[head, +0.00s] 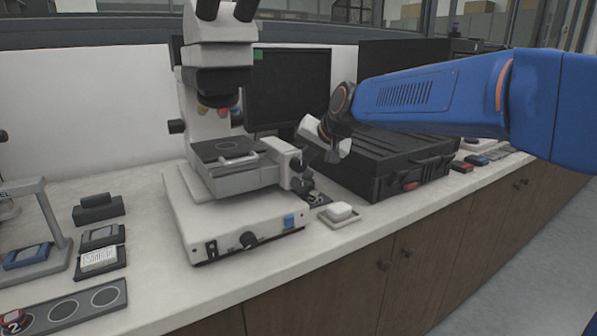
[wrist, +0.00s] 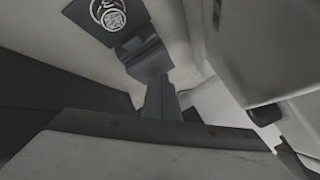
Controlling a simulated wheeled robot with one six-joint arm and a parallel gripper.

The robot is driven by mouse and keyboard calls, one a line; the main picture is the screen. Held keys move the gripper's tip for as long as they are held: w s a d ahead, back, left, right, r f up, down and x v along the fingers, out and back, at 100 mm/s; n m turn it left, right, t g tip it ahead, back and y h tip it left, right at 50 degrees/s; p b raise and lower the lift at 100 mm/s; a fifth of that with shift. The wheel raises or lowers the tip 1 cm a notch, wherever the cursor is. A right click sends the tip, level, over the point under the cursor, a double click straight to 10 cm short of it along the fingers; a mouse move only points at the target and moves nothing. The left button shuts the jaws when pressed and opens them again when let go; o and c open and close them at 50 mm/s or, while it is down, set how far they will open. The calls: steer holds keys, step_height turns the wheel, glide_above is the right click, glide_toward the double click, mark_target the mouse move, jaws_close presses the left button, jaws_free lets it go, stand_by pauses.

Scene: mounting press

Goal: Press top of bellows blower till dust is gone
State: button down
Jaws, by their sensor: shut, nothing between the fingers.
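My gripper (head: 307,160) reaches down from the right beside the microscope, in the head view. Its narrow dark fingers (wrist: 162,92) are together and hold nothing in the wrist view. A dark block-like thing (wrist: 146,57), seemingly the bellows blower, lies just beyond the fingertips there. Whether the fingers touch it I cannot tell. In the head view the blower is hard to tell apart from the gripper and the microscope's dark knobs. A dark pad with a white round mark (wrist: 108,15) lies beyond it and also shows in the head view (head: 318,199). No dust can be made out.
The white microscope (head: 240,225) stands close on the left of my gripper. A large black case (head: 400,165) stands on the right. A small tray with a white block (head: 341,212) sits near the counter's front edge. Dark holders (head: 98,208) stand at the left.

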steer(key=shift+f, duration=0.6)
stand_by(0.7)
steer(key=shift+r, duration=1.25)
steer(key=shift+r, duration=2.5)
steer(key=shift+r, duration=0.1)
stand_by(0.9)
step_height(320, 180, up, 4)
steer(key=shift+f, duration=0.2)
